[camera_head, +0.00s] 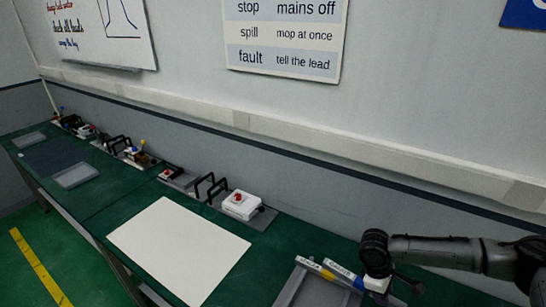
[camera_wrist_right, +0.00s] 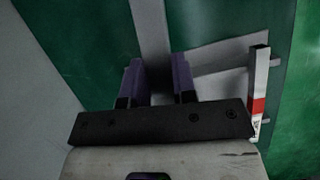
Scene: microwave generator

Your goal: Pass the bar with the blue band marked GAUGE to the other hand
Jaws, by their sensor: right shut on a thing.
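The bar with the blue band (camera_head: 341,272) shows at the lower right of the head view, just left of my right gripper (camera_head: 376,284). Its lettering is too small to read. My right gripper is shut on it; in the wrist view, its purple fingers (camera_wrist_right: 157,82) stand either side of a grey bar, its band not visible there. My left gripper is not in view.
A bar with a yellow band (camera_head: 315,268) lies at the grey tray (camera_head: 289,287). A bar with a red band (camera_wrist_right: 258,104) shows in the wrist view. A white mat (camera_head: 180,250) and a white box with a red button (camera_head: 241,205) stand further left.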

